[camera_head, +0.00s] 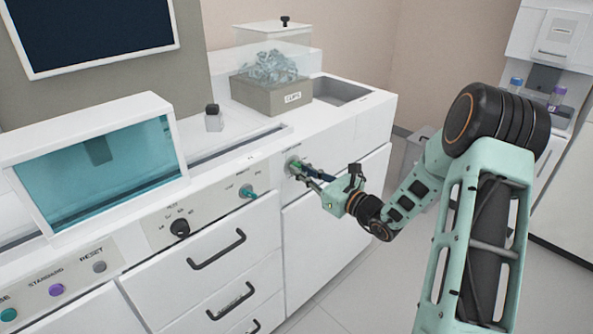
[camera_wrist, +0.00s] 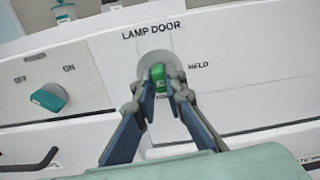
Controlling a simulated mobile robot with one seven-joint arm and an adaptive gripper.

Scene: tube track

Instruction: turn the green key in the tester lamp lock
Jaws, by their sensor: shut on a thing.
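The green key (camera_wrist: 159,80) sits in the round lamp lock (camera_wrist: 152,60) below the words LAMP DOOR, with HELD printed to its right in the wrist view. My gripper (camera_wrist: 161,78) is shut on the key, one finger on each side. In the head view, my gripper (camera_head: 297,168) reaches the white front panel from the right. The green key (camera_head: 293,162) shows there only as a small green patch, partly hidden by the fingers. The key's exact turn angle is hard to tell.
A teal OFF/ON knob (camera_wrist: 49,97) is left of the lock. A black knob (camera_head: 180,228) and buttons sit further left. Drawers with dark handles (camera_head: 217,250) are below. A clips bin (camera_head: 270,98) stands on the counter.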

